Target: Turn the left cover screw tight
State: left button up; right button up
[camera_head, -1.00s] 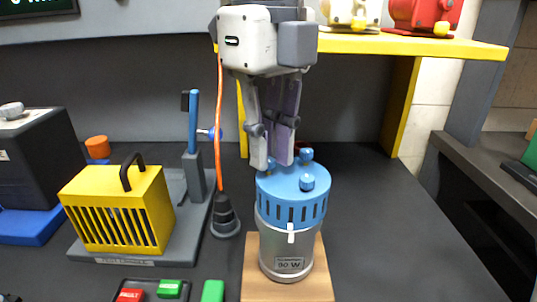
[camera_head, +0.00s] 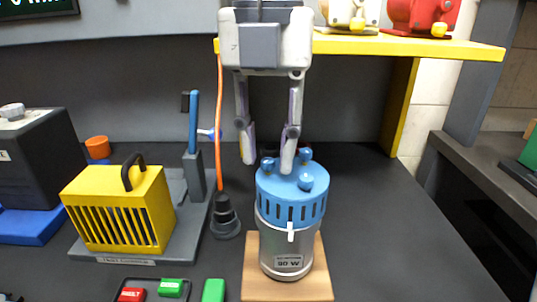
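The motor (camera_head: 287,238) stands upright, a grey cylinder with a blue slotted cover (camera_head: 272,205) on top. Several blue knob-like screws stand on the cover: the left cover screw (camera_head: 267,165), one at the back right (camera_head: 305,155) and one at the front right (camera_head: 306,182). My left gripper (camera_head: 268,167) points down from above. Its fingers are apart, one to the left of the left screw and one to the right. The screw shows between the fingertips; I cannot see contact with either. My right gripper is not in view.
The motor stands on a wooden block (camera_head: 257,289). To the left are a black plug-like cone (camera_head: 225,222) with an orange cable, a yellow slotted box (camera_head: 118,210) and coloured buttons (camera_head: 172,287). A yellow shelf (camera_head: 420,47) is behind. The table right of the motor is clear.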

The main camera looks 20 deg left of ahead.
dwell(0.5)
pick_arm(q)
jog(key=n, duration=0.5)
jog(key=shift+a+f, duration=0.1)
jog(key=n, duration=0.6)
grip_shut()
